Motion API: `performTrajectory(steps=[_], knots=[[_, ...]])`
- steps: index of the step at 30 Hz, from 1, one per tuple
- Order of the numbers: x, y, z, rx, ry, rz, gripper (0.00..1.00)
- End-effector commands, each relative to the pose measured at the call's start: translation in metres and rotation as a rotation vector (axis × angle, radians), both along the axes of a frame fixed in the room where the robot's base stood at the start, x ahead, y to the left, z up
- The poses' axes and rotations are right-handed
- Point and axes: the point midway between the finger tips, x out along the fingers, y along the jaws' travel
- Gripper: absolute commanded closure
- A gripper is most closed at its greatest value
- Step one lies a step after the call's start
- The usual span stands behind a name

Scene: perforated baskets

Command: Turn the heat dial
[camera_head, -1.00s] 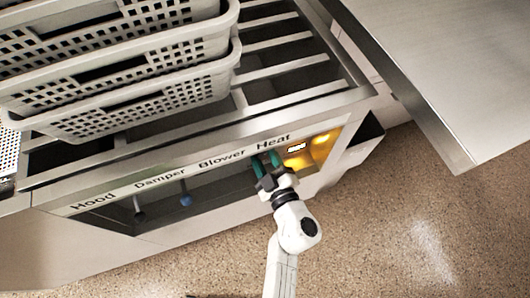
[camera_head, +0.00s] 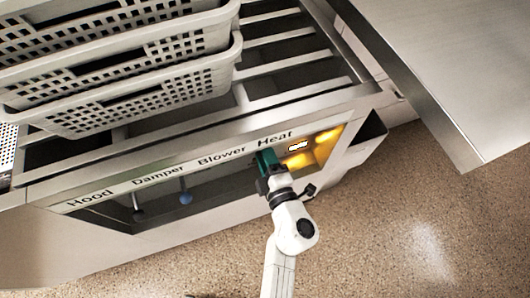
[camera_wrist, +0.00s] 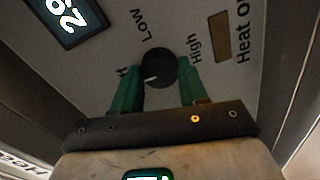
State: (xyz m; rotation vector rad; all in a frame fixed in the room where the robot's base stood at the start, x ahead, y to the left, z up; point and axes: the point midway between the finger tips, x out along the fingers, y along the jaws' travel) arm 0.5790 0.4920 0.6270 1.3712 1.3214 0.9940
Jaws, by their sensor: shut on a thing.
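The heat dial (camera_wrist: 159,68) is a round black knob with a pale pointer mark on its lower left side. It sits on a grey panel (camera_wrist: 210,40) with the words "Low" and "High" beside it in the wrist view. My gripper (camera_wrist: 160,84) has green fingers, one on each side of the dial, and is shut on it. In the head view my gripper (camera_head: 267,160) is at the recess under the "Heat" label, and it hides the dial there.
A lit display (camera_wrist: 68,18) is on the panel. Stacked perforated baskets (camera_head: 130,105) rest on the metal rack above. A steel counter (camera_head: 470,60) is at right; the floor (camera_head: 400,230) is clear.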

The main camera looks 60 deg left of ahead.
Motion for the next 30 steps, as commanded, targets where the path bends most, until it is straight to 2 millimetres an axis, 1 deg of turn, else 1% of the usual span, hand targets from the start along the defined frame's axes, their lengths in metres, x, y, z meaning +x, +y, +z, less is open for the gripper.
performTrajectory(steps=[6,17,18,26,30], knots=[[-0.0007,-0.0006,-0.0019,-0.005,-0.032,-0.001,0.87],[-0.0009,-0.0005,-0.0020,-0.007,-0.036,0.000,0.87],[-0.0009,-0.0005,-0.0020,-0.007,-0.036,0.000,0.56],[-0.0006,-0.0003,-0.0011,-0.004,-0.035,0.000,0.31],[-0.0004,-0.0002,-0.0007,-0.004,-0.035,0.000,0.31]])
